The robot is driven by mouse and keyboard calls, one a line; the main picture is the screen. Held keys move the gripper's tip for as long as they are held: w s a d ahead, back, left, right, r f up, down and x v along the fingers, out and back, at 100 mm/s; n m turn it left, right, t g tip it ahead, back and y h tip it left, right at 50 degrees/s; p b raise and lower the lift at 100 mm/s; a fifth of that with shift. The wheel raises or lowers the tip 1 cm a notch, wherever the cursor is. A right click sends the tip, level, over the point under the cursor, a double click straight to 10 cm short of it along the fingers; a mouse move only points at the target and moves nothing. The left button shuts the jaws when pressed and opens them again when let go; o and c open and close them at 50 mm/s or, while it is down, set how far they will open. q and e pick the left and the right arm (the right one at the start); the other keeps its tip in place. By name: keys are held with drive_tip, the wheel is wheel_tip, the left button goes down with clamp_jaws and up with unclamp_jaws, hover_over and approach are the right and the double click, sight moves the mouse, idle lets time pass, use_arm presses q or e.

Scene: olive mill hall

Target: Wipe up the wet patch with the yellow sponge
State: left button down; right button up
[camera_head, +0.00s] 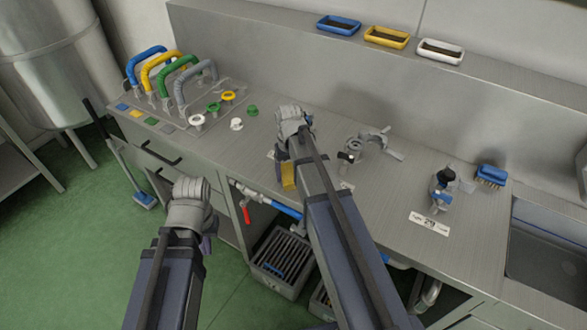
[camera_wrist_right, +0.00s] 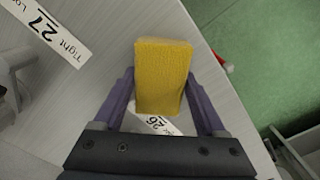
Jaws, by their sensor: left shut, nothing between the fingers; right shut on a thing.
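The yellow sponge (camera_wrist_right: 163,72) is a rough block held between the purple fingers of my right gripper (camera_wrist_right: 164,92) in the right wrist view. In the head view the sponge (camera_head: 288,176) shows partly behind my right arm, near the front edge of the steel counter (camera_head: 330,185). I cannot tell whether it touches the counter. My left gripper (camera_head: 207,243) is shut and empty, in front of the counter and lower left of the sponge; its fingers are mostly hidden. I cannot make out a wet patch in either view.
Coloured handles (camera_head: 160,68) and small knobs (camera_head: 228,96) stand at the counter's left. A "27" label (camera_wrist_right: 48,32) lies by the sponge.

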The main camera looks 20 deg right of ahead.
sight(288, 175)
drive_tip(key=shift+s+a, duration=0.35)
drive_tip(key=shift+a, duration=0.1)
drive_tip(key=shift+r, duration=0.15)
wheel_tip(288, 175, up, 6)
drive_tip(key=p, duration=0.6)
drive_tip(key=shift+r+p, duration=1.4)
drive_tip(key=shift+p, duration=0.15)
drive_tip(key=shift+r, duration=0.1)
